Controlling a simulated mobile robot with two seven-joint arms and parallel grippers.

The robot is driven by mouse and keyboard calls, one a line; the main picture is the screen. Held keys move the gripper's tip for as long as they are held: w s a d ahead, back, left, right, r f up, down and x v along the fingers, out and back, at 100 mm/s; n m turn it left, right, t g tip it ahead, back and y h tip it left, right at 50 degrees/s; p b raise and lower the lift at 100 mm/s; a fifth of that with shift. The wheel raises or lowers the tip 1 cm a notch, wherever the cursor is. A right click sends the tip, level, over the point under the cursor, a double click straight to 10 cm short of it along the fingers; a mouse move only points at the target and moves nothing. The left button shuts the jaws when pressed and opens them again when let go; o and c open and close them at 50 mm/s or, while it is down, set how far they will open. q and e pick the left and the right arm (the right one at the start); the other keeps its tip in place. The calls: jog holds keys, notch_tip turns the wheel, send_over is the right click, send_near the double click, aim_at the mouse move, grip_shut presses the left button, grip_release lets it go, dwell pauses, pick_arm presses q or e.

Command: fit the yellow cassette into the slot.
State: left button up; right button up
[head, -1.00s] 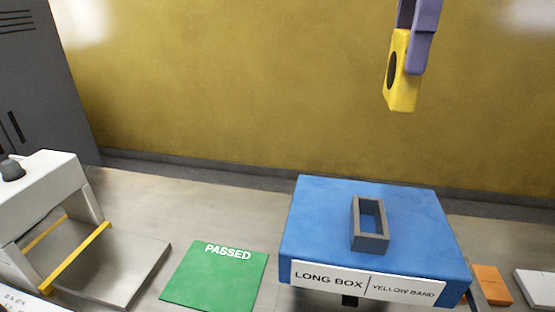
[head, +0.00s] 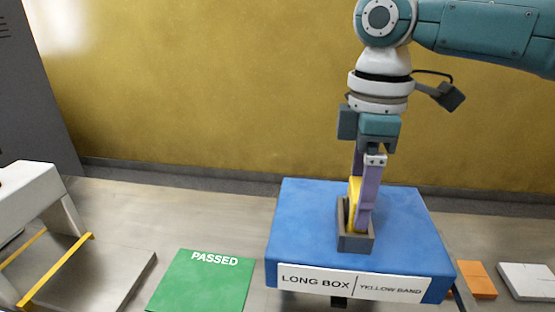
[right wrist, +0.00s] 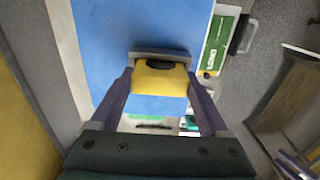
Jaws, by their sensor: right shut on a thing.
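The yellow cassette (head: 353,190) is upright, with its lower end inside the grey rectangular slot frame (head: 355,243) on top of the blue box (head: 305,220). How deep it sits is hidden by the frame wall and my fingers. My right gripper (head: 363,210) points down and is shut on the cassette, its purple fingertips at the slot's rim. In the right wrist view the cassette (right wrist: 160,82) shows between the two fingers, with the grey slot edge (right wrist: 160,54) just beyond it. My left gripper is not in view.
The blue box carries a label (head: 352,284) reading "LONG BOX / YELLOW BAND". A green "PASSED" mat (head: 203,285) lies to its left, and a white machine with yellow bars (head: 55,270) stands further left. An orange block (head: 478,280) and a white block (head: 527,280) lie at right.

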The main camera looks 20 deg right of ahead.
jog(key=shift+f, duration=0.2)
jog(key=o, duration=1.3)
jog(key=shift+c, duration=0.2)
